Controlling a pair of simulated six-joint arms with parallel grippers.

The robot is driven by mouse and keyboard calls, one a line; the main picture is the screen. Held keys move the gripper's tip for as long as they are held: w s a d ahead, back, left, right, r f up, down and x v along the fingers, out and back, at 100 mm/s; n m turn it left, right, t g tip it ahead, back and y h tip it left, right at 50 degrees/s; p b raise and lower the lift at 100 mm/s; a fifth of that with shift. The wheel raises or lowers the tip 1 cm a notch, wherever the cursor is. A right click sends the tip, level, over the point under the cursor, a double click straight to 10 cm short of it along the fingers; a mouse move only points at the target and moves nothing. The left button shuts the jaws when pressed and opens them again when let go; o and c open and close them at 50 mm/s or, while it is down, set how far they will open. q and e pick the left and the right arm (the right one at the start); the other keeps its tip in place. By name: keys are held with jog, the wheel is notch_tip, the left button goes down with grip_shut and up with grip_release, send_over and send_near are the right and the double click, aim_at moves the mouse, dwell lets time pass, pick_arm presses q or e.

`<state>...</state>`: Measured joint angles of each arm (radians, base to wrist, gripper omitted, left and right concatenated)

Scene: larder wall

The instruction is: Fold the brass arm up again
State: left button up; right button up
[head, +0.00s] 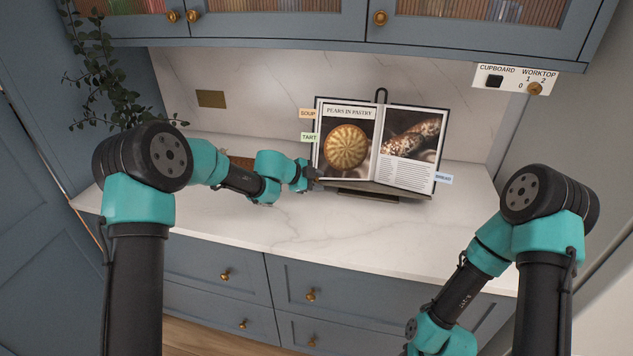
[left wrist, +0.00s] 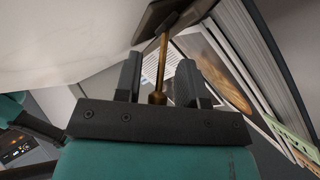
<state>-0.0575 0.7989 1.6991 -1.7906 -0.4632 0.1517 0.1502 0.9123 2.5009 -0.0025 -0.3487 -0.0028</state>
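The brass arm (left wrist: 162,68) shows in the left wrist view as a thin rod with a thicker, rounded end, reaching out from a dark part of the book stand (left wrist: 160,18). My left gripper (left wrist: 158,80) is open, with one finger on each side of the rod's end and a gap on both sides. In the head view my left gripper (head: 312,180) is at the left edge of the stand (head: 385,193), which holds an open cookbook (head: 412,150). The brass arm cannot be made out there. My right gripper is out of view; its arm hangs down at the lower right.
Tabs marked SOUP (head: 307,114), TART (head: 308,137) and BREAD (head: 444,178) stick out of the book. A switch panel (head: 514,79) hangs under the wall cupboard. The worktop (head: 270,222) is clear in front.

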pick_arm(q)
jog(key=v, duration=1.7)
jog(key=shift+a, duration=0.15)
jog(key=shift+s+r, duration=0.1)
jog(key=shift+s, duration=0.05)
